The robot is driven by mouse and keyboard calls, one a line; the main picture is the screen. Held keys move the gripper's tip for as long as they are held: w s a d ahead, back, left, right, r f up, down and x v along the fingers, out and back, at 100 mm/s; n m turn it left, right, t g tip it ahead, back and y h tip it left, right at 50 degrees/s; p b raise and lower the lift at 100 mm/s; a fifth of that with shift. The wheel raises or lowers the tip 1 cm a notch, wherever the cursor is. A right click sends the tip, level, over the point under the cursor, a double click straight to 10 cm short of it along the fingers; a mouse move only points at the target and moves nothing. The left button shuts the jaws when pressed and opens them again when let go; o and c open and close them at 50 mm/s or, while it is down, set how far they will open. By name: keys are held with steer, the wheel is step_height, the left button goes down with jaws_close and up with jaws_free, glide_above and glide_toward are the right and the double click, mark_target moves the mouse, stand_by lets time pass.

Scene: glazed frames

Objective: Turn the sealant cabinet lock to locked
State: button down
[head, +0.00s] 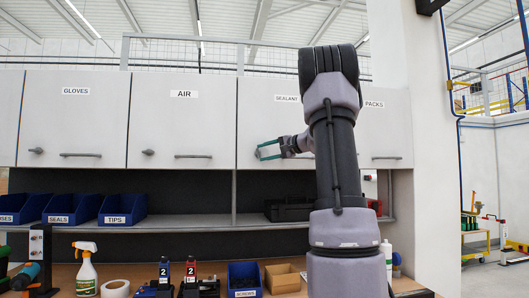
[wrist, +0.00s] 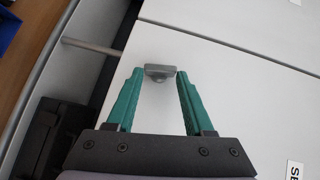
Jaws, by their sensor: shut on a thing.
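The sealant cabinet door (head: 262,95) is a white panel that sits flush in the row, its label partly covered by my arm. Its lock is a small grey knob (wrist: 159,73) near the lower left corner of the door. My gripper (wrist: 155,73), with teal fingers, is shut on the lock knob, one fingertip at each end of it. In the head view my gripper (head: 258,153) reaches the door's lower left from the right. The knob is mostly hidden there, and I cannot tell its lock position.
The gloves door (head: 75,120) and air door (head: 180,120) have grey locks and bar handles. Below are a shelf with blue bins (head: 125,209) and a black case (head: 287,210). A spray bottle (head: 86,272) stands on the bench. A pale rod (wrist: 90,46) shows beside my fingers.

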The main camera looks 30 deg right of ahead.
steer(key=shift+f+m+t+y, duration=0.25)
steer(key=shift+m+t+y, duration=0.35)
steer(key=shift+m+t, duration=0.15)
steer(key=shift+c, duration=1.4)
jaws_free()
steer(key=shift+s, duration=0.1)
steer(key=v, duration=1)
steer(key=shift+s+d, duration=0.2)
steer(key=shift+s, duration=0.1)
